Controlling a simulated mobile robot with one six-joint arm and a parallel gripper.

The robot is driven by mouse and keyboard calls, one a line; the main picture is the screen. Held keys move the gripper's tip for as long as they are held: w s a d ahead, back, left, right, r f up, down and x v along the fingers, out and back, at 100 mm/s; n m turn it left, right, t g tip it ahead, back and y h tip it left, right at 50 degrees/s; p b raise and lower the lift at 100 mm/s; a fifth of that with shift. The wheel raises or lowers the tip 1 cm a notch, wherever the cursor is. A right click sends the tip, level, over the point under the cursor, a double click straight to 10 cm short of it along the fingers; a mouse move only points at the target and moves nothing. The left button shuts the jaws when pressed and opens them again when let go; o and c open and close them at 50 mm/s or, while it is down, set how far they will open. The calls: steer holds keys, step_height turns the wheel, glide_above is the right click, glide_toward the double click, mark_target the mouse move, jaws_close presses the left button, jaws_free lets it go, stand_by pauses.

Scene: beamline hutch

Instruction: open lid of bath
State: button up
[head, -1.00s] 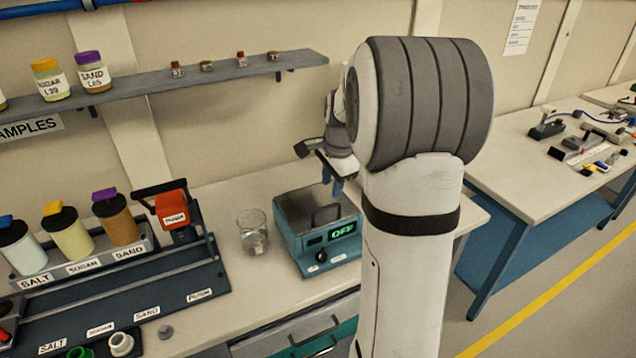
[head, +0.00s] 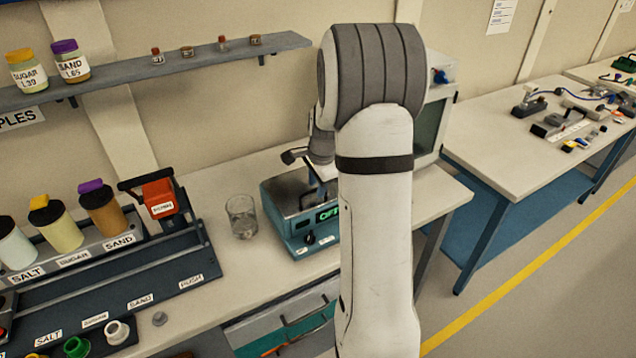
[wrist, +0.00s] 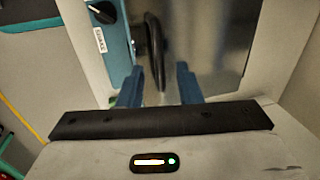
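The bath (head: 298,243) is a teal box on the bench, with a green display reading OFF, partly hidden by my arm. Its flat steel lid (head: 282,190) looks shut, with a dark handle on top. In the wrist view the lid (wrist: 215,45) fills the middle, and its black handle (wrist: 154,50) stands up in front of my gripper (wrist: 159,85). The two blue fingers are apart, with the handle's near end between them. I cannot tell whether either finger touches it.
A glass beaker (head: 241,217) stands just left of the bath. A dispenser rack (head: 110,285) with salt, sugar and sand bottles is further left. A shelf (head: 200,68) runs along the wall above. A grey box with a dark window (head: 430,125) stands behind my arm.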

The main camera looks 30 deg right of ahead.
jaws_close()
stand_by(0.5)
